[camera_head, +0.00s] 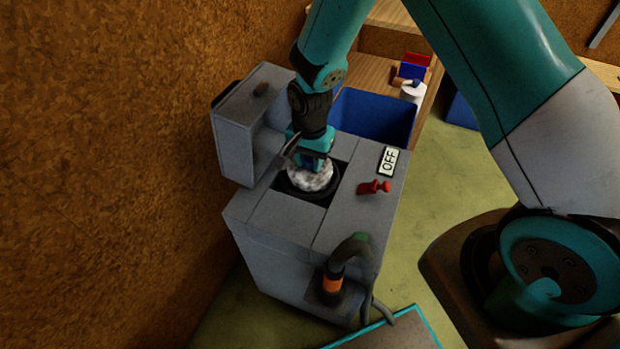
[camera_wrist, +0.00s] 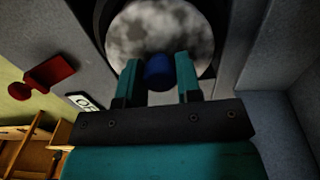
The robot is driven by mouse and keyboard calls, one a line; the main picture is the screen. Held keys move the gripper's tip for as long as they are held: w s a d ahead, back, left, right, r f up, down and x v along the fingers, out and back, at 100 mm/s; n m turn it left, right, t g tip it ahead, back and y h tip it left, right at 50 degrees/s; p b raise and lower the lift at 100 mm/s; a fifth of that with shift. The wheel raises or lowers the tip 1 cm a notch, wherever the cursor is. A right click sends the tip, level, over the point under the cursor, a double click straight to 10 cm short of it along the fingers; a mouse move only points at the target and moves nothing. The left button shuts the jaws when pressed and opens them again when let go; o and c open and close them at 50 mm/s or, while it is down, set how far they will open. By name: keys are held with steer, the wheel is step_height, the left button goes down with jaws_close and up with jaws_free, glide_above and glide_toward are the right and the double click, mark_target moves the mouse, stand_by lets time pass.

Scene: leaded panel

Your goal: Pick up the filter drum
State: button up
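The filter drum (camera_head: 308,180) has a mottled grey-white round top. It sits in the dark square opening of a grey cabinet (camera_head: 285,217). In the wrist view the drum's top (camera_wrist: 160,25) carries a blue knob (camera_wrist: 159,72). My gripper (camera_head: 313,160) points down over the drum. In the wrist view my gripper (camera_wrist: 158,62) is open, with one teal finger on each side of the knob. Thin gaps seem to show between the fingers and the knob. The drum's lower part is hidden inside the cabinet.
The cabinet's lid (camera_head: 247,130) stands open at the left. A red handle (camera_head: 374,187) and an OFF sign (camera_head: 389,160) are on the cabinet's right side. A hose (camera_head: 345,258) is at the front, a blue bin (camera_head: 375,115) behind. A brown wall rises at the left.

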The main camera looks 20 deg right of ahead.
jaws_close()
steer(key=shift+r, duration=0.15)
